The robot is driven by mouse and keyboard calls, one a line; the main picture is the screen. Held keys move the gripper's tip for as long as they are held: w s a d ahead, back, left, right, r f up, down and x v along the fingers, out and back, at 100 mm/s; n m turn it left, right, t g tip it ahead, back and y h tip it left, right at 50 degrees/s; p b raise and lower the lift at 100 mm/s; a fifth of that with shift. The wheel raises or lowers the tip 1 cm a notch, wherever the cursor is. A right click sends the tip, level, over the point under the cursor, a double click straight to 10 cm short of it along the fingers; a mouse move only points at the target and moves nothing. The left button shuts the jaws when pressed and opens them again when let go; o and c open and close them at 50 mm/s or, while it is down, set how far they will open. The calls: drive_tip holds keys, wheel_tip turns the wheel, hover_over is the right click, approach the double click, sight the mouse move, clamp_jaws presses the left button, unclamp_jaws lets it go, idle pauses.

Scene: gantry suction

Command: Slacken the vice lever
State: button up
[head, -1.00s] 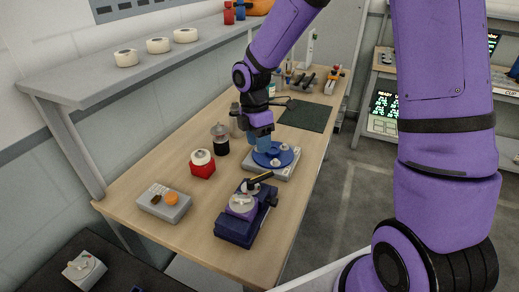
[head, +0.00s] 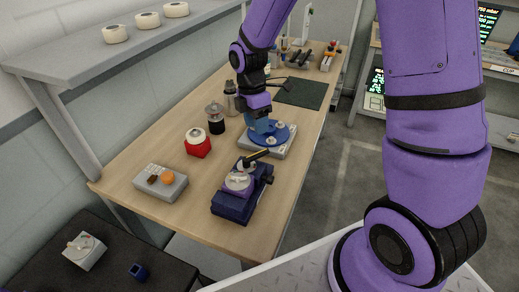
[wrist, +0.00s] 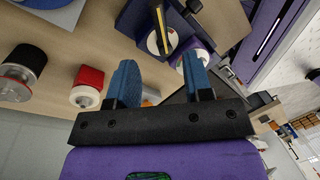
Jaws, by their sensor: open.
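The vice (head: 236,206) is a dark blue block on the wooden table's near end, holding a purple round part with a pale top. Its lever (head: 256,157) is a dark bar with yellow on it, at the vice's top. In the wrist view, the vice (wrist: 187,20) and its yellowish lever (wrist: 160,30) are at the top, beyond my fingertips. My gripper (head: 262,127) has blue fingers and is above the table, behind the vice in the head view. In the wrist view my gripper (wrist: 160,70) is open, with nothing held between the fingers. It appears apart from the lever.
A grey device with a blue disc (head: 282,133) is behind the vice. A red-based object (head: 198,146), a black jar (head: 216,124) and a grey box with an orange button (head: 168,177) stand to the left. A dark mat (head: 302,93) lies farther back.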

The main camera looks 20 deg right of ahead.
sight(260, 152)
drive_tip(key=f, duration=0.3)
drive_tip(key=s+f, duration=0.1)
drive_tip(key=f, duration=0.5)
drive_tip(key=shift+s+d+f, duration=0.1)
drive_tip(key=shift+s+d, duration=0.05)
drive_tip(key=shift+s, duration=0.25)
clamp_jaws()
